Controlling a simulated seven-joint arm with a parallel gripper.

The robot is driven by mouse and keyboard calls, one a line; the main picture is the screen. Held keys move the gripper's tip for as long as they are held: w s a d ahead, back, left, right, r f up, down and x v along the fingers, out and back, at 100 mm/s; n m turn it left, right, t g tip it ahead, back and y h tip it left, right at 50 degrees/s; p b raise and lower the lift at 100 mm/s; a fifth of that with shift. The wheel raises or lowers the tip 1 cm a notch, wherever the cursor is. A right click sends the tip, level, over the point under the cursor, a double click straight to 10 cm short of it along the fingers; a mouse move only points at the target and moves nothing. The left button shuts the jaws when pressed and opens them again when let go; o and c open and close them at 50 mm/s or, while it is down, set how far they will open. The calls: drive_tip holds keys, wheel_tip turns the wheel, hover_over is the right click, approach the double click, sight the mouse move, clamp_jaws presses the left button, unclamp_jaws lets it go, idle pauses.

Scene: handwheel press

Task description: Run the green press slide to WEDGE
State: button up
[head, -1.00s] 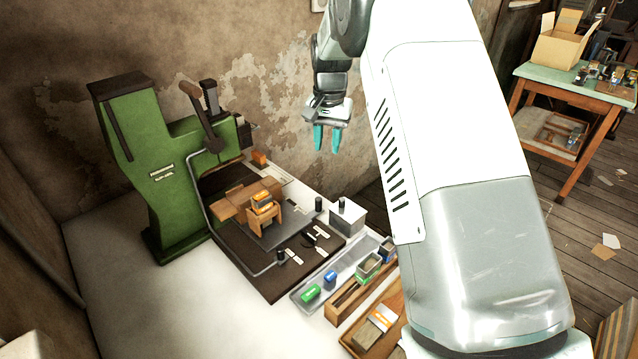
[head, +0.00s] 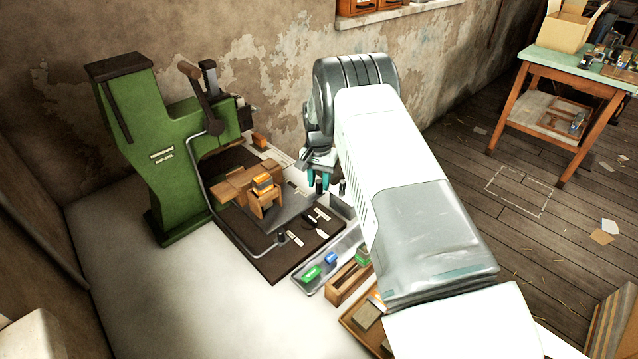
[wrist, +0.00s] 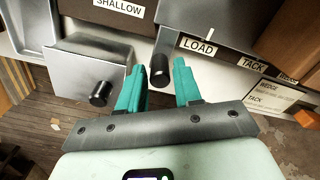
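The green press (head: 160,150) stands at the left of the bench in the head view. In front of it is a dark bed with a grey slide plate (head: 292,204) carrying wooden blocks. In the wrist view a black knob (wrist: 159,72) on the plate's edge lies between my gripper's teal fingertips. My gripper (head: 319,180) is open, with a gap visible on both sides of the knob. The labels LOAD (wrist: 197,46) and TACK (wrist: 252,64) show along the rail. A further label at right is partly cut off and looks like WEDGE.
A second black knob (wrist: 100,93) sits on a grey block left of my gripper, near a SHALLOW label (wrist: 119,5). A bent metal bar (head: 222,205) runs around the press bed. A grey tray (head: 307,285) with small coloured boxes lies in front. The bench at left is clear.

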drive_tip(key=shift+f, duration=0.6)
clamp_jaws()
drive_tip(key=shift+w+a, duration=0.1)
drive_tip(key=shift+w+a, duration=1.35)
drive_tip(key=shift+w, duration=0.15)
unclamp_jaws()
